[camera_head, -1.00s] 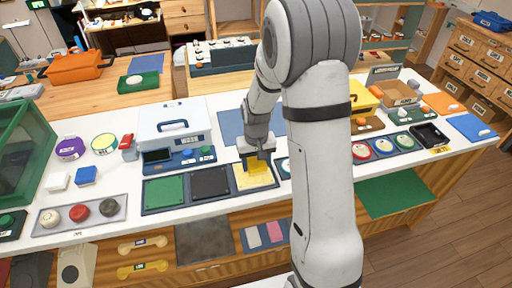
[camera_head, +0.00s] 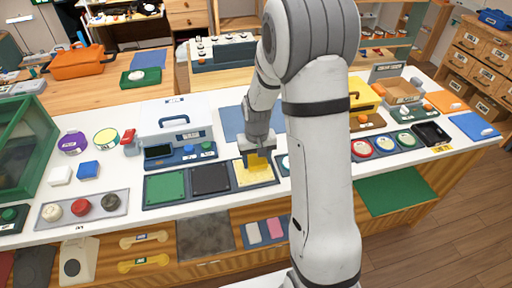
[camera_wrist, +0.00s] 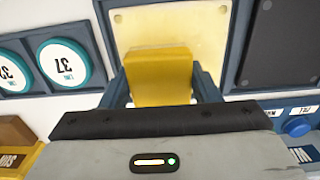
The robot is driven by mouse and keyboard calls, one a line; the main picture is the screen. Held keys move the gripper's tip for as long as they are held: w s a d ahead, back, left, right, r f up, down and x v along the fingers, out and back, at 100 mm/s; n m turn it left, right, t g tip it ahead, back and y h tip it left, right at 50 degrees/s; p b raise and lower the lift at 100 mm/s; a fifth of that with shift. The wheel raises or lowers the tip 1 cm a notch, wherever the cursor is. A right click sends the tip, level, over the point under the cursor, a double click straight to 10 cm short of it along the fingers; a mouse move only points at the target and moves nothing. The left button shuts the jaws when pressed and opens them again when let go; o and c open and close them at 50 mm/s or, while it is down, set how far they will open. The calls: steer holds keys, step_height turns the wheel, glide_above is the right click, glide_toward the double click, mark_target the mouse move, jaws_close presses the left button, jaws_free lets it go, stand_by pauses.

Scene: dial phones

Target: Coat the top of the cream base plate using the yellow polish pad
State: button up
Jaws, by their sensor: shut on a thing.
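The cream base plate (camera_head: 248,178) lies in the right section of a dark blue tray, beside a black plate and a green plate. In the wrist view the cream plate (camera_wrist: 205,28) shows uneven, slightly glossy yellowish patches and screws at its corners. My gripper (camera_head: 256,158) is shut on the yellow polish pad (camera_head: 258,163). The pad also shows in the wrist view (camera_wrist: 158,75), between the two fingers, over the edge of the cream plate nearest the gripper. I cannot tell whether the pad touches the plate; its underside is hidden.
The black plate (camera_head: 210,179) and green plate (camera_head: 165,187) lie to the left. Round labelled dials (camera_wrist: 62,62) sit close on the other side. A white case (camera_head: 172,120) stands behind, and a tray of round knobs (camera_head: 84,209) is at far left.

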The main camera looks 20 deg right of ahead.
steer(key=shift+s+r, duration=0.15)
steer(key=shift+s, duration=0.2)
step_height(320, 180, up, 2)
steer(key=shift+w+d+r+p, duration=0.1)
steer(key=shift+r+p, duration=0.15)
steer(key=shift+p, duration=0.55)
steer(key=shift+r+p, duration=1.65)
steer(key=shift+r, duration=1)
